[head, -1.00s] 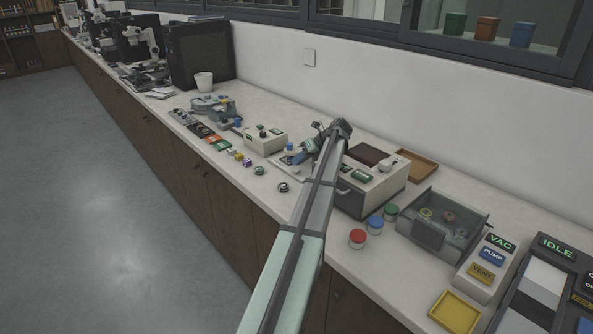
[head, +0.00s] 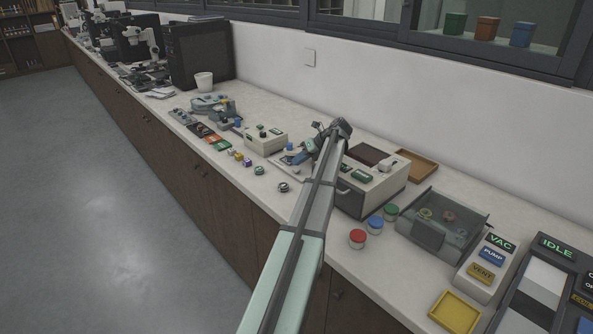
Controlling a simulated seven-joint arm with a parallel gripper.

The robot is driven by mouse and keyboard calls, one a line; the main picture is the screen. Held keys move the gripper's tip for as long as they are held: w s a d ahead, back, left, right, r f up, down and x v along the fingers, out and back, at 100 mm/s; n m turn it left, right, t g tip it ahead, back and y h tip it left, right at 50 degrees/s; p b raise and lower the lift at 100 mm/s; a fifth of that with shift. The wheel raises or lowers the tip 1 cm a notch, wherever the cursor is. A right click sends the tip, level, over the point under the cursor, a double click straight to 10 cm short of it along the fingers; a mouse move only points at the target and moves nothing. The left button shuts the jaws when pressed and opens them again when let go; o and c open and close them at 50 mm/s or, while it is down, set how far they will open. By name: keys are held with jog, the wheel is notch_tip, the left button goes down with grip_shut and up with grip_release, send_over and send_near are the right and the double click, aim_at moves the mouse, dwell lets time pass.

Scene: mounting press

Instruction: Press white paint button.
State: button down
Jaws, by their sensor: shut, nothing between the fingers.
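My gripper (head: 300,157) is at the far end of my arm, low over the counter, between the cream control box and the larger cream machine. It is small and partly hidden by my own wrist; its jaws are shut and empty. A light plate with a blue-topped part (head: 289,147) lies right beside it; I cannot tell whether they touch. I cannot make out a button clearly marked as white paint.
The cream control box (head: 266,141) stands left of my gripper, and the larger cream machine (head: 372,187) stands right. Red (head: 357,238), blue (head: 375,224) and green (head: 391,212) lidded jars stand in front. A clear-lidded chamber (head: 440,225) is farther right.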

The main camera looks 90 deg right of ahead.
aim_at(299, 169)
jog(key=shift+f, duration=0.15)
jog(key=shift+f, duration=0.3)
jog(key=shift+f, duration=0.45)
dwell(0.9)
jog(key=shift+r, duration=0.1)
dwell(0.4)
jog(key=shift+r, duration=0.8)
jog(key=shift+r, duration=0.15)
jog(key=shift+r, duration=2.35)
